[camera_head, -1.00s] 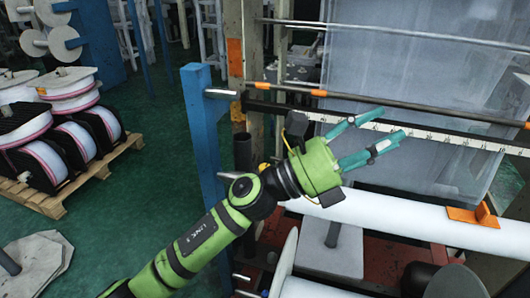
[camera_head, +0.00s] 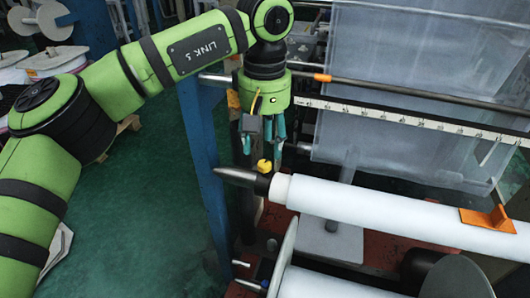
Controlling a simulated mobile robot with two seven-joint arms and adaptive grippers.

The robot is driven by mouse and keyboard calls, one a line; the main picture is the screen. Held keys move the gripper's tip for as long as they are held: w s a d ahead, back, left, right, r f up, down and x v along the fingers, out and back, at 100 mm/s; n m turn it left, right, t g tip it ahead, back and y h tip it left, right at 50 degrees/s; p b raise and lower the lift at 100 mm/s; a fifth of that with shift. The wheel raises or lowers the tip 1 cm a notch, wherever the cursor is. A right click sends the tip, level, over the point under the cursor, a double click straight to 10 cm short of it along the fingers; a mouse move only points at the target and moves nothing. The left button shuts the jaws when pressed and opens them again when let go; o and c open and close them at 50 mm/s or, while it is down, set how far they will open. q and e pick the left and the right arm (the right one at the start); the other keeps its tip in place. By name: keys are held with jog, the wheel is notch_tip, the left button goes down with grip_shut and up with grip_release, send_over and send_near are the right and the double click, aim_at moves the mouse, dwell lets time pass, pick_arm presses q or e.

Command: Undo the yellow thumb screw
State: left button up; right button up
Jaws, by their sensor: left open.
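The yellow thumb screw (camera_head: 264,165) sits on the dark collar (camera_head: 262,184) at the left end of the white roll (camera_head: 380,209). My left gripper (camera_head: 264,148) points down from above, with its teal fingers just over the screw. It is open, and no hold on the screw shows. One finger hangs left of the screw and others to its right. Whether any finger touches the screw cannot be told. My right gripper is not in view.
A blue post (camera_head: 204,165) stands close left of the collar. A ruled bar (camera_head: 420,121) and a metal rod (camera_head: 400,91) cross behind. An orange piece (camera_head: 487,218) lies on the roll.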

aim_at(264, 163)
pick_arm(q)
notch_tip(264, 163, down, 4)
jog(key=shift+w+r+p, duration=0.1)
jog(key=shift+r+p, duration=0.05)
jog(key=shift+p, duration=0.6)
jog(key=shift+f, duration=0.6)
jog(key=shift+c, duration=0.4)
grip_shut()
